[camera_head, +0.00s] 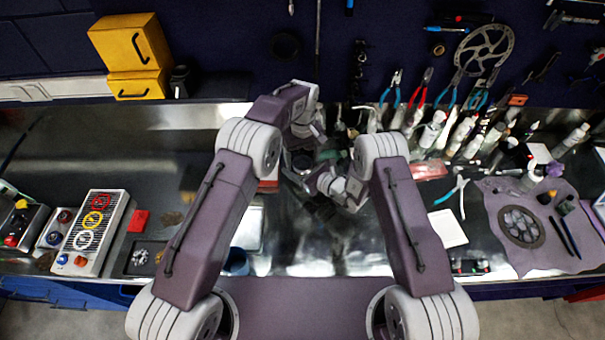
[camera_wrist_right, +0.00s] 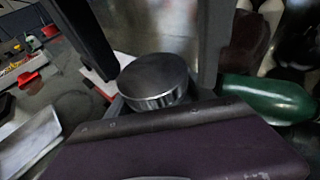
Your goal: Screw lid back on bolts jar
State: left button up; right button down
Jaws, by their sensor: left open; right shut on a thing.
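A round silver lid (camera_wrist_right: 155,78) with a ridged rim shows between the fingers of my right gripper (camera_wrist_right: 150,60) in the right wrist view. My right gripper is shut on it. In the head view my right gripper (camera_head: 300,174) is over the middle of the bench, pointing left. My left gripper (camera_head: 316,138) is open just beyond it, close to the wall side. The bolts jar cannot be told apart in the clutter between the grippers, and I cannot tell whether the lid touches it.
A green bottle (camera_wrist_right: 265,98) lies close by in the right wrist view. Spray bottles and pliers crowd the back right. A grey mat (camera_head: 535,250) with parts lies right; a button box (camera_head: 88,235) stands left. Bare metal bench (camera_head: 335,250) shows in front.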

pick_arm(q)
jog(key=shift+f, duration=0.2)
jog(key=c, duration=1.5)
jog(key=shift+o, duration=0.2)
jog(key=m, duration=0.3)
jog(key=o, duration=1.5)
jog(key=shift+o, duration=0.2)
jog(key=shift+r, duration=2.35)
